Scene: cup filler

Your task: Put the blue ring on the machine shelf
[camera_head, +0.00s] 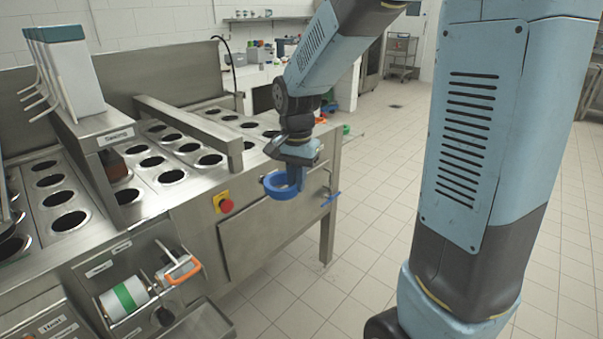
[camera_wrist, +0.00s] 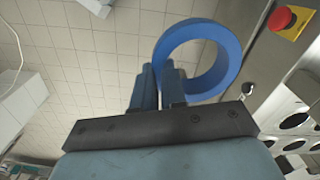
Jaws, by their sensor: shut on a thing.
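The blue ring (camera_head: 280,188) is in my gripper (camera_head: 299,176), in front of the machine's right part in the head view. In the wrist view the blue ring (camera_wrist: 236,64) stands out to the right of the fingers, and its wall is pinched between them. My gripper (camera_wrist: 160,72) is shut on that wall. The steel machine (camera_head: 230,185) has a top with rows of round holes. I cannot tell for sure which surface is the machine shelf; a raised steel ledge (camera_head: 187,122) runs across the top.
A red emergency button (camera_head: 226,205) on yellow sits on the machine front, left of the ring; it also shows in the wrist view (camera_wrist: 280,18). A roll with a green band (camera_head: 124,297) and an orange-edged tool (camera_head: 181,270) are at lower left. Tiled floor right of the machine is free.

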